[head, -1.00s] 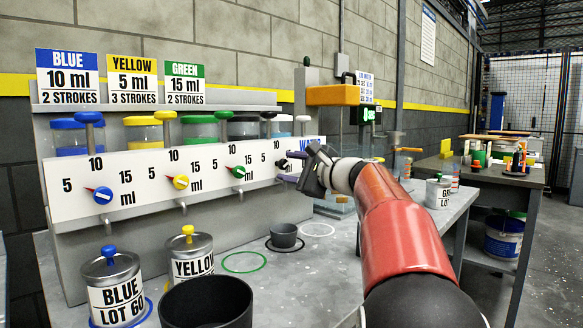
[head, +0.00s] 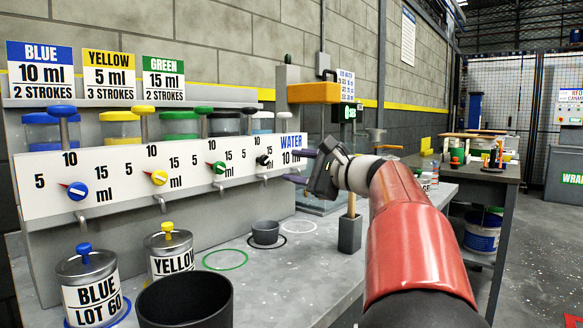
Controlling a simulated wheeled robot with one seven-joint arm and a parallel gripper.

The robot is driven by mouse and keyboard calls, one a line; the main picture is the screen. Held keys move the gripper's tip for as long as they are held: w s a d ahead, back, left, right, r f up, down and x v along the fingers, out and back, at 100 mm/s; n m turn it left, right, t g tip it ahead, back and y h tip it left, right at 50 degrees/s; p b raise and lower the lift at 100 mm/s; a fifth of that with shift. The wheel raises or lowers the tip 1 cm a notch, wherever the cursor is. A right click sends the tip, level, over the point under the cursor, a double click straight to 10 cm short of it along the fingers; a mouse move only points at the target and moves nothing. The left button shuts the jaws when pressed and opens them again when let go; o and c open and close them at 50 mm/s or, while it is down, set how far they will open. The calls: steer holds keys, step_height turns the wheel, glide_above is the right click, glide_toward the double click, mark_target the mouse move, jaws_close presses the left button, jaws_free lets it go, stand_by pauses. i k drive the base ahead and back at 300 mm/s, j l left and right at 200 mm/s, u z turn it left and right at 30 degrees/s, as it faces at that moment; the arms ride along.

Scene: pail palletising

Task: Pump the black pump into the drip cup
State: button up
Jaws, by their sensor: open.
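The black pump's plunger knob (head: 262,106) shows above the white dial panel. A small dark grey cup (head: 265,233), which looks like the drip cup, stands upright in a black ring on the bench below this dial. My gripper (head: 293,166) is open and empty, its purple fingers pointing left. In the picture it is just right of the black dial and overlaps the panel's right end; no contact is visible.
Blue (head: 90,285) and yellow (head: 168,250) tins stand at the bench front with a large black pail (head: 186,300). A green ring (head: 225,260) and a white ring are empty. A wooden-handled tool (head: 350,220) stands right of the cup, below my arm.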

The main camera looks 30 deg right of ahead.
mark_target(249, 111)
steer(key=k+l, duration=0.25)
steer(key=k, duration=0.2)
steer(key=k+l, duration=0.25)
steer(key=k, duration=0.25)
